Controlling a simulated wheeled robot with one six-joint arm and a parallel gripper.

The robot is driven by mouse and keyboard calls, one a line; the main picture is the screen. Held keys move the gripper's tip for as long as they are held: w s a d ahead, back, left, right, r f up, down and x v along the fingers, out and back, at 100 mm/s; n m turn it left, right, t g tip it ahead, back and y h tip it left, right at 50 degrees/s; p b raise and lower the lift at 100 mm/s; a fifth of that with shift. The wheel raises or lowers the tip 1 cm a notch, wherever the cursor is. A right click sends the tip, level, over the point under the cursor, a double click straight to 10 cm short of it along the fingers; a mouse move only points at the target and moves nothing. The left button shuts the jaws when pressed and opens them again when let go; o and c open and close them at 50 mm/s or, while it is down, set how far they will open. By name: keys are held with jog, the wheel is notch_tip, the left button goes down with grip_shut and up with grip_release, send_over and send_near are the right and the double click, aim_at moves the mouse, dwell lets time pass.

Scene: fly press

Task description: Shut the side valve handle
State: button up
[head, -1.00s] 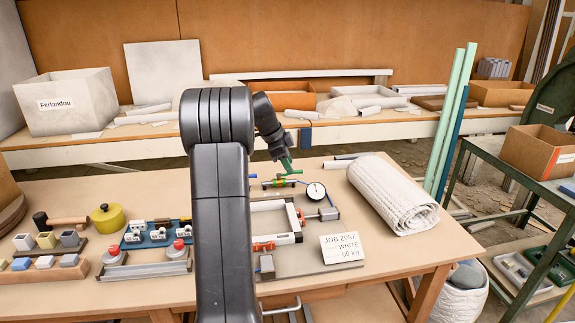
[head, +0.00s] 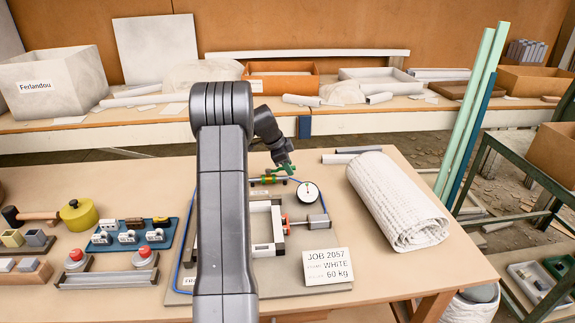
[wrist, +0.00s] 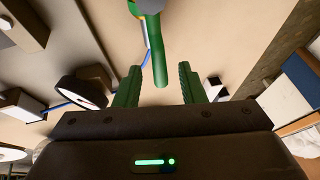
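The side valve has a green lever handle (wrist: 160,55). In the wrist view it comes down from the valve body (wrist: 146,6) at the top edge, its end between my fingers with a gap on each side. My gripper (wrist: 160,70) is open, with two green fingers. In the head view my gripper (head: 288,169) is low over the back of the press board, close to the green valve parts (head: 268,180). My fingers and the valve parts look alike there, so contact cannot be told. My arm hides part of the press.
A round gauge (head: 308,192) stands just right of the valve; it also shows in the wrist view (wrist: 85,88). A white frame (head: 268,247) is in front. A job card (head: 327,268) and a rolled white cloth (head: 397,200) are to the right. A blue tube (head: 187,235) edges the board.

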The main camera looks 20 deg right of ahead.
grip_shut()
